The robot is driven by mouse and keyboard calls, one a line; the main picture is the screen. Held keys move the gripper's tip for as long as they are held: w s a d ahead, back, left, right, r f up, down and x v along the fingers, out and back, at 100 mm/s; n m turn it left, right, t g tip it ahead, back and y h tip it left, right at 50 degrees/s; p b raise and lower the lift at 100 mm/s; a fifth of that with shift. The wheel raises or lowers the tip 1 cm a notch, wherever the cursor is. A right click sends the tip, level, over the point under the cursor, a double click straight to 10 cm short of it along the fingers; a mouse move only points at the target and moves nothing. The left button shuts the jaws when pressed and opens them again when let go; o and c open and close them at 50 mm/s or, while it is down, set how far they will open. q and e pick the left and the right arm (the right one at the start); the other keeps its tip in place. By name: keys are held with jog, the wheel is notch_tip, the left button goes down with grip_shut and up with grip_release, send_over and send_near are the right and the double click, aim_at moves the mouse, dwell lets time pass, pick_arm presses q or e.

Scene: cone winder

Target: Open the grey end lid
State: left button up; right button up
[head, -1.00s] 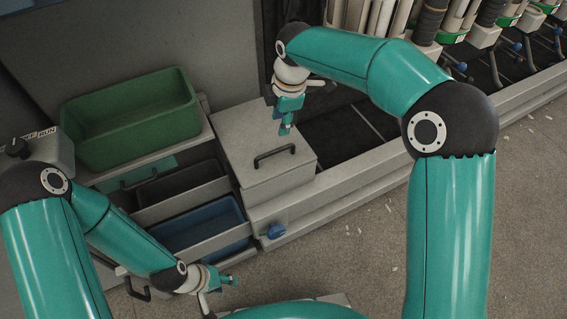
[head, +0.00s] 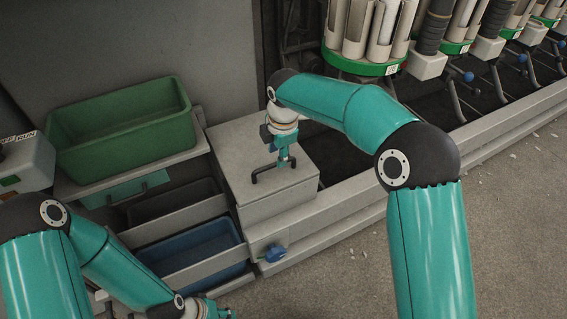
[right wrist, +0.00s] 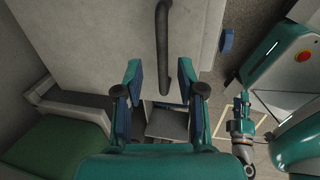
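The grey end lid (head: 235,148) is the top of a box at the end of the machine and lies closed. A black bar handle (head: 258,178) stands on it; the handle also shows in the right wrist view (right wrist: 163,40). My right gripper (head: 286,164) is over the lid, close to the handle, and hides part of it. In the right wrist view its two fingers (right wrist: 160,68) are apart, with the handle's lower end between them in the picture; I see no contact. My left gripper (head: 220,312) is low at the frame's bottom edge, partly cut off, away from the lid.
A green bin (head: 125,130) stands on a shelf left of the lid. Dark and blue bins (head: 195,246) sit below it. A blue knob (head: 275,253) is on the box's front. Spindles with cones (head: 365,30) stand behind at right. The floor at right is clear except for small scraps.

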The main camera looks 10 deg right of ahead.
jog(key=shift+w+f+b, duration=0.15)
jog(key=shift+f+b, duration=0.05)
jog(key=shift+f, duration=0.6)
jog(key=shift+w+f+b, duration=0.15)
jog(key=shift+f+b, duration=0.05)
jog(key=shift+f, duration=0.6)
grip_shut()
jog(key=shift+a+r, duration=0.1)
